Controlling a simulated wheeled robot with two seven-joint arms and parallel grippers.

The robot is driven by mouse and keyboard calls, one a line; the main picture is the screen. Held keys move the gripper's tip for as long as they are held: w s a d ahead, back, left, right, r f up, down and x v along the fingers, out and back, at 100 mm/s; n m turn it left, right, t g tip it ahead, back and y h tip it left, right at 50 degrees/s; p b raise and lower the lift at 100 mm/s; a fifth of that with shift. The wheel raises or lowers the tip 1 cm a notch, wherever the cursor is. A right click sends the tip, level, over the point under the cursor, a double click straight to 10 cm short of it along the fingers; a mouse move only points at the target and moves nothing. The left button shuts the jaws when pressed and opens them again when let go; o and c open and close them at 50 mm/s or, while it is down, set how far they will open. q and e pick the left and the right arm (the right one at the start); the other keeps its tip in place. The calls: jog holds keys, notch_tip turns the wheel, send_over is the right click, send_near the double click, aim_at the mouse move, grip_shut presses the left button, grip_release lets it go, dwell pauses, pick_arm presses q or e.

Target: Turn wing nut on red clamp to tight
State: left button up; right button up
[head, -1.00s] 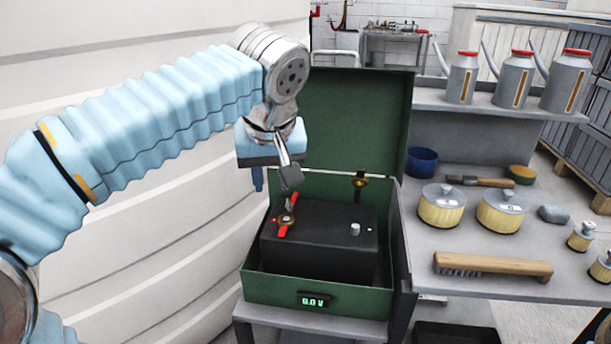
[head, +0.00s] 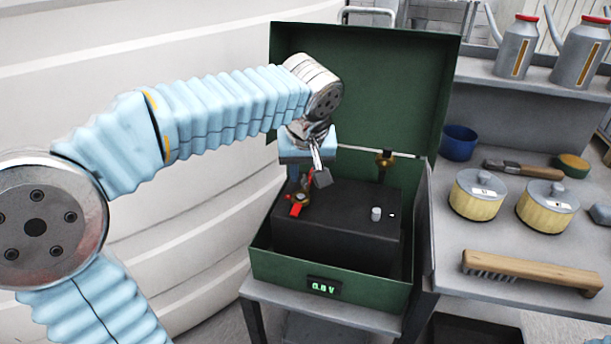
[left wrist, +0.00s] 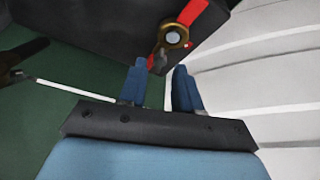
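The red clamp (head: 297,209) with a brass ring sits on the left end of the black battery (head: 338,240) inside the green box (head: 270,263). In the left wrist view the red clamp (left wrist: 193,13) and its brass ring show just beyond my fingertips. A small dark grey piece, seemingly the wing nut (left wrist: 158,62), lies near the gap between the fingers. My left gripper (head: 306,182) is just above the clamp, pointing down. In the left wrist view its two blue fingers (left wrist: 158,75) stand apart with nothing clearly held.
A second brass clamp (head: 384,160) hangs at the box's back edge. A bare grey post (head: 376,213) stands on the battery's right. The open green lid (head: 400,85) rises behind. A display (head: 324,287) reads 0.0 V. A shelf with a brush (head: 530,270) and tins is at right.

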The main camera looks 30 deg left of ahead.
pick_arm(q)
jog(key=shift+x, duration=0.95)
jog(key=shift+c, duration=0.5)
grip_shut()
